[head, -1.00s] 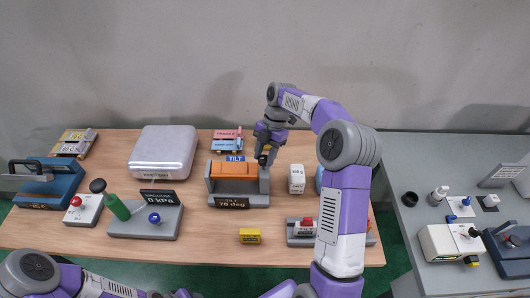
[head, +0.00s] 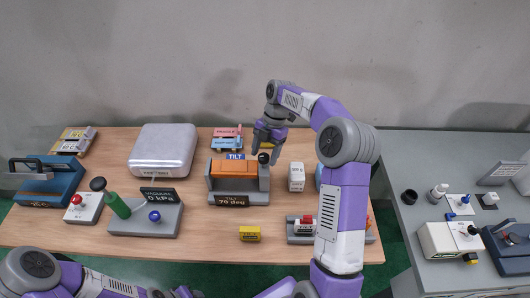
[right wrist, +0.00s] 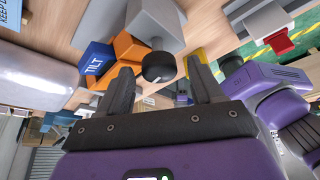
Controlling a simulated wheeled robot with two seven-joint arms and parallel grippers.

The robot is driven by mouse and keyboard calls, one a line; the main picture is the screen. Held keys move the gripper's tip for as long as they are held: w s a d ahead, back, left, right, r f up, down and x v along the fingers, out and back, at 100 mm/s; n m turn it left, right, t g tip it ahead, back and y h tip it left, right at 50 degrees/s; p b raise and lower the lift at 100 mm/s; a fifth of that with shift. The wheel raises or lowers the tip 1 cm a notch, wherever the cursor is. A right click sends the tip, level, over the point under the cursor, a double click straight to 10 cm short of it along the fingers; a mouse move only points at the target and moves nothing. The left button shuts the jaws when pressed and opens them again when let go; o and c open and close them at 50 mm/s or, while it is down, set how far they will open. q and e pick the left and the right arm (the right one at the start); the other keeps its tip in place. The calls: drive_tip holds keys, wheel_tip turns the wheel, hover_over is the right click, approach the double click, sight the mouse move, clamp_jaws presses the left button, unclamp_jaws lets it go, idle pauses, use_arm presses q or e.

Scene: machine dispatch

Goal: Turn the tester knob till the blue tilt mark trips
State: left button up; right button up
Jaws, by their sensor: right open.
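The tilt tester (head: 239,199) is a grey stand on the wooden table with an orange block (head: 232,172) across it. Its front plate reads what looks like 79 deg. The blue TILT mark (head: 236,156) shows behind the block, and also in the right wrist view (right wrist: 96,62). The black knob (head: 264,158) is on the tester's right post. My right gripper (head: 267,153) is open at the knob. In the right wrist view the knob (right wrist: 158,67) lies ahead of and between the spread fingers, with gaps visible. My left arm is at the bottom left; its gripper is not visible.
A white box (head: 296,177) stands right of the tester, and a yellow block (head: 249,234) lies in front. A silver case (head: 163,150) and the vacuum unit (head: 158,218) are to the left. A grey side table (head: 412,238) stands at the right.

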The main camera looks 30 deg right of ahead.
drive_tip(key=p+v, duration=0.1)
drive_tip(key=v, duration=0.6)
drive_tip(key=shift+r, duration=0.25)
